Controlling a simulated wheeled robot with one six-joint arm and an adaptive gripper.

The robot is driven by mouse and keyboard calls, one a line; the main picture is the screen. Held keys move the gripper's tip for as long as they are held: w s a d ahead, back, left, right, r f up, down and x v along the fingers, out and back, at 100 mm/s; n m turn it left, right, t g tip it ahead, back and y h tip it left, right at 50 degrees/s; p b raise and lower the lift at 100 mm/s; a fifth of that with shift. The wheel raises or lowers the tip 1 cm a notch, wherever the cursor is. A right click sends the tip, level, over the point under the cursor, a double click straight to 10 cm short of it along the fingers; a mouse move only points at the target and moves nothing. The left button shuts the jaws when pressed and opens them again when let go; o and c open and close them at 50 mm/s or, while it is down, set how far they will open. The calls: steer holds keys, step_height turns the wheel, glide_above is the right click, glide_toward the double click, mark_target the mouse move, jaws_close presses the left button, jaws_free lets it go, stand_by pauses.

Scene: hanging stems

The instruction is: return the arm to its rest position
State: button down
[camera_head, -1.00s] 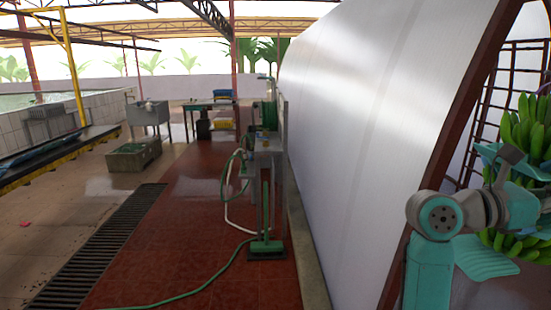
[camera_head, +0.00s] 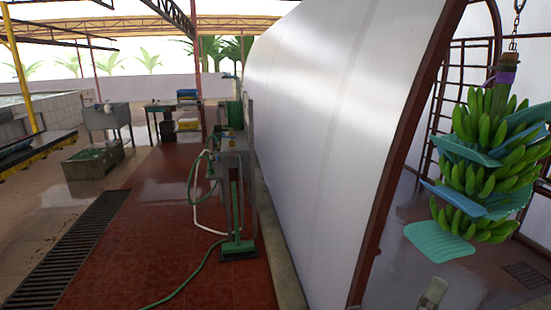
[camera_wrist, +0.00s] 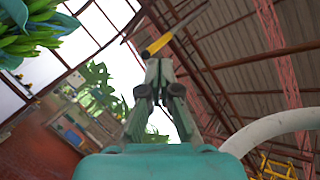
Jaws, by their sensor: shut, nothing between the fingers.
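My gripper (camera_wrist: 158,72) shows in the wrist view with its two fingers converging and their tips together, nothing between them. A yellow piece with a thin dark edge shows just past the tips; I cannot tell what it is. The wrist points up toward the roof. In the head view, a grey-green part of my arm (camera_head: 432,294) shows low at the right edge of the wall; the gripper itself is out of that view.
A green banana bunch (camera_head: 480,180) with blue sheets between its hands hangs from a chain (camera_head: 516,20) at right. It also shows in the wrist view (camera_wrist: 38,42). A curved white wall (camera_head: 320,130) stands left of it. A hose stand (camera_head: 235,170) and red floor (camera_head: 150,250) lie further left.

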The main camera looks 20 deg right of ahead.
steer(key=s+a+f+n+t+y, duration=0.3)
steer(key=a+f+n+t+y, duration=0.5)
steer(key=n+y, duration=0.45)
steer(key=s+a+f+n+t+y, duration=0.4)
steer(key=a+f+n+t+y, duration=0.45)
steer(key=n, duration=0.75)
steer(key=s+a+f+n+g+y, duration=0.2)
steer(key=s+f+n+g+y, duration=0.1)
steer(key=s+f+n, duration=0.1)
steer(key=s+a+f+n+g+y, duration=0.3)
steer(key=s+f, duration=0.3)
steer(key=s, duration=0.3)
steer(key=shift+s+n+g, duration=0.25)
steer(key=shift+n+g, duration=0.4)
steer(key=shift+g, duration=0.1)
